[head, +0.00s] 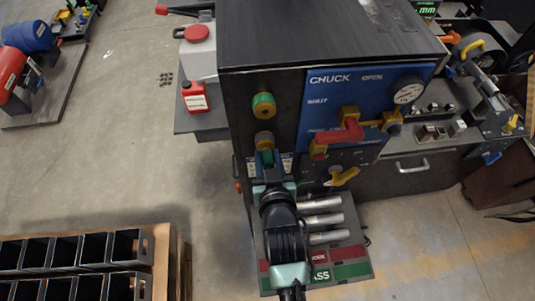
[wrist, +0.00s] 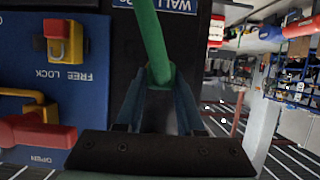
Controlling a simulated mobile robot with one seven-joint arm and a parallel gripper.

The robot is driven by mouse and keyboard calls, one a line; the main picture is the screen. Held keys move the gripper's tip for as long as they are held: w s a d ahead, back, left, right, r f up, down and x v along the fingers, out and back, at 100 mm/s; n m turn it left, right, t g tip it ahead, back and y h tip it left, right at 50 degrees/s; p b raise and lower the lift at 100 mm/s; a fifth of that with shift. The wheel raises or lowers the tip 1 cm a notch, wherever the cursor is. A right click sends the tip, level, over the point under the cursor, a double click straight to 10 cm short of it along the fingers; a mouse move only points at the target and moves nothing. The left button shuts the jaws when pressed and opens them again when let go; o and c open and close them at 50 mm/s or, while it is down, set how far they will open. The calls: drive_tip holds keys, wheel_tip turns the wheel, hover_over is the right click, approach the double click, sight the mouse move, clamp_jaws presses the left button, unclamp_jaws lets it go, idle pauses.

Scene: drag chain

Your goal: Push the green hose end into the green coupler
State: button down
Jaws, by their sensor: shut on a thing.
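My gripper (head: 266,172) is in front of the dark side face of the machine, left of the blue chuck panel. Its fingers are shut on the green hose (head: 266,157). In the wrist view the green hose (wrist: 153,40) runs from the top edge down to between my fingertips (wrist: 160,80). A round coupler with green and orange-yellow on it (head: 264,105) sits on the dark face, above my gripper and apart from it. A second, tan round fitting (head: 264,139) is just above the hose; whether they touch is unclear. The hose's tip is not clearly visible.
The blue chuck panel (head: 330,95) with a red handle (head: 340,133) and yellow parts is close on the right. Silver cylinders (head: 322,220) lie on a tray below, right of my arm. A red container (head: 194,97) stands left of the machine.

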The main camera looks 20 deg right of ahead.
drive_tip(key=shift+s+a, duration=0.2)
drive_tip(key=shift+s, duration=0.55)
drive_tip(key=shift+s, duration=0.1)
drive_tip(key=shift+s+a+p, duration=0.2)
drive_tip(key=shift+s+p, duration=0.25)
drive_tip(key=shift+s, duration=0.15)
drive_tip(key=shift+s+a+p, duration=0.2)
drive_tip(key=shift+s+a, duration=0.05)
drive_tip(key=shift+s, duration=0.55)
drive_tip(key=shift+s+a+p, duration=0.2)
drive_tip(key=shift+s+p, duration=0.05)
drive_tip(key=shift+s, duration=0.6)
drive_tip(key=shift+s+a+p, duration=0.2)
drive_tip(key=shift+s+a, duration=0.05)
drive_tip(key=shift+s, duration=0.55)
drive_tip(key=c, duration=1.2)
unclamp_jaws()
drive_tip(key=shift+c, duration=0.2)
clamp_jaws()
